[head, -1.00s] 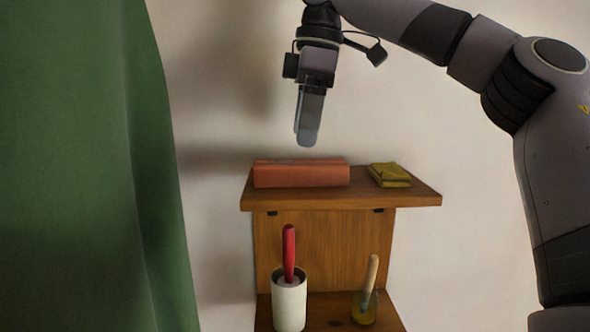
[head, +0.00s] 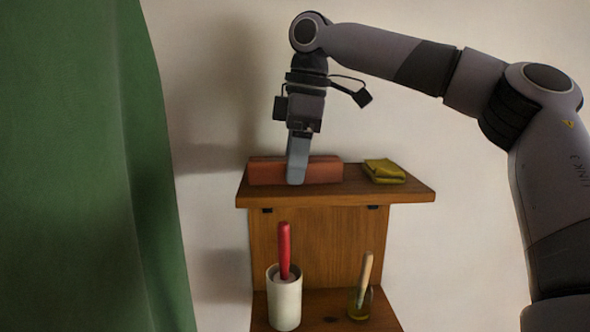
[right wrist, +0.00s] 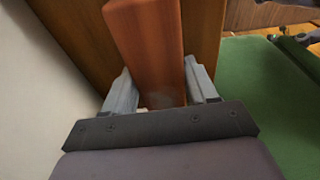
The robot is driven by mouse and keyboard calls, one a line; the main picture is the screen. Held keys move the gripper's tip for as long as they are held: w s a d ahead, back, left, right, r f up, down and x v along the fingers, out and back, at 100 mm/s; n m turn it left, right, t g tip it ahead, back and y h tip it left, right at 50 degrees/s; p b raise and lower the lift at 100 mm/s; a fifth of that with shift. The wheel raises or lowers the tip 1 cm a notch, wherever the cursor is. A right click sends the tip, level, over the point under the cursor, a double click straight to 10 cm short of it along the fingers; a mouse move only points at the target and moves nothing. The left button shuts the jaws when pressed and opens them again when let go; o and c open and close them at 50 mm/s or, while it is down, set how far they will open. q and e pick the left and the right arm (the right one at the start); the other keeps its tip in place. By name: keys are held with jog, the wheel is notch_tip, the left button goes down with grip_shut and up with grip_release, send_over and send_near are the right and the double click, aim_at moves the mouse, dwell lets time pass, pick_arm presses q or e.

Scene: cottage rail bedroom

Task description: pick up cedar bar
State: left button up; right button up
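The cedar bar (head: 264,172) is a reddish-brown block lying lengthwise on the top board of a wooden wall shelf (head: 340,198). My right gripper (head: 296,180) points down over the middle of the bar, with one finger in front of its near face. In the right wrist view the bar (right wrist: 148,38) runs between the two fingers (right wrist: 162,86), one along each side. The fingers stand wide and look open, very close to the bar's sides; contact is hard to tell. The bar rests on the shelf. My left gripper is not in view.
A folded olive-yellow cloth (head: 384,172) lies right of the bar. On the lower board stand a white cup (head: 286,300) with a red-handled thing and a small glass jar (head: 360,304) with a wooden-handled brush. A green curtain (head: 80,170) hangs at left.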

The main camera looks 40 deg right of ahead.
jog(key=shift+c, duration=0.5)
jog(key=shift+r, duration=0.1)
